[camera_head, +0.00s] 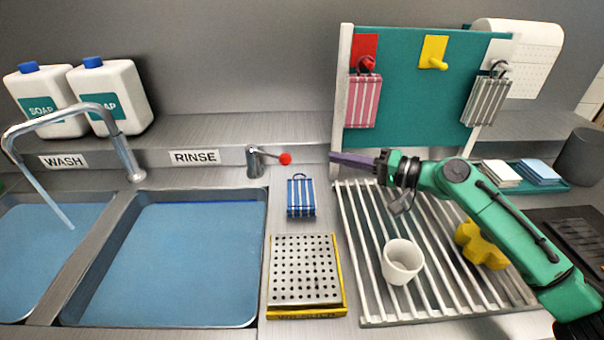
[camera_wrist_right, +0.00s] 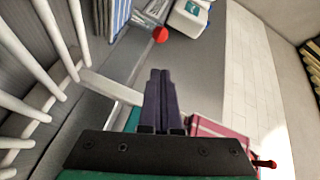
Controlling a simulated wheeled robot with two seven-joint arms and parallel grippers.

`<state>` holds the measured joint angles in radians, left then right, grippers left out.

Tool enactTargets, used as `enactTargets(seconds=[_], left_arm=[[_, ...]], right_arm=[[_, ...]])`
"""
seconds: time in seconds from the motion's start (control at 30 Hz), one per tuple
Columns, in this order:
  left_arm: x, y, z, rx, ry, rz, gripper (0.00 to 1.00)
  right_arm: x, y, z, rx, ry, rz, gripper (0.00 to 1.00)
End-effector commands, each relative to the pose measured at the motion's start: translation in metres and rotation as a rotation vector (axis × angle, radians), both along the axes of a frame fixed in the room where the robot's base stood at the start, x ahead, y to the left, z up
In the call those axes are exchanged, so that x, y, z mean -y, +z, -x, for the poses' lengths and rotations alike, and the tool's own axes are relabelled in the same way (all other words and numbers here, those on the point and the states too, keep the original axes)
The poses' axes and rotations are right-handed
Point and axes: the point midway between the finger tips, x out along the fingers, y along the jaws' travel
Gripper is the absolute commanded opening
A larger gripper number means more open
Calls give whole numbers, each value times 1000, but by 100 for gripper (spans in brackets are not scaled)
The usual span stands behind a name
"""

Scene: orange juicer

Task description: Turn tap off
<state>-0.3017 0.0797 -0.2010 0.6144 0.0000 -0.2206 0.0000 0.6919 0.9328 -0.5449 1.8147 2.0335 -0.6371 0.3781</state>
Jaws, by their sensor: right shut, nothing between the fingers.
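A curved metal tap (camera_head: 122,150) stands behind the sinks, and a stream of water (camera_head: 48,195) runs from its spout into the wash sink. A short metal lever (camera_head: 256,160) with a red ball knob (camera_head: 285,158) sits on the ledge to the right of the RINSE label. The red knob also shows beyond the fingertips in the right wrist view (camera_wrist_right: 160,34). My right gripper (camera_head: 335,158) is shut and empty, pointing left at about the knob's height in the picture, with a gap between them. It also shows in the wrist view (camera_wrist_right: 161,74). My left gripper is not in view.
A blue striped cloth (camera_head: 301,196) hangs just below and right of the knob. A rack (camera_head: 372,290) holds a white mug (camera_head: 402,261). A teal board (camera_head: 410,95) with hanging cloths stands behind my right arm. Soap bottles (camera_head: 112,95) stand back left.

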Motion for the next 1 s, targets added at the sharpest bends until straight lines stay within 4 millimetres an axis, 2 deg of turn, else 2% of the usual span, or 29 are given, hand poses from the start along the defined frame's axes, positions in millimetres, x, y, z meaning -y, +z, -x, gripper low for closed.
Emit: enactTargets(seconds=[0.03,0.33,0.47,0.8,1.0], left_arm=[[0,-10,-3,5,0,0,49],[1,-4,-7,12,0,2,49],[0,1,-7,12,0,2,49],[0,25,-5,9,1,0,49],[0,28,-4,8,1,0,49]], right_arm=[[0,-10,0,2,0,-1,0],[0,-4,0,1,0,0,0],[-7,-3,-4,0,1,-2,0],[-65,-7,-38,1,3,-1,0],[-84,-13,-50,1,0,1,0]])
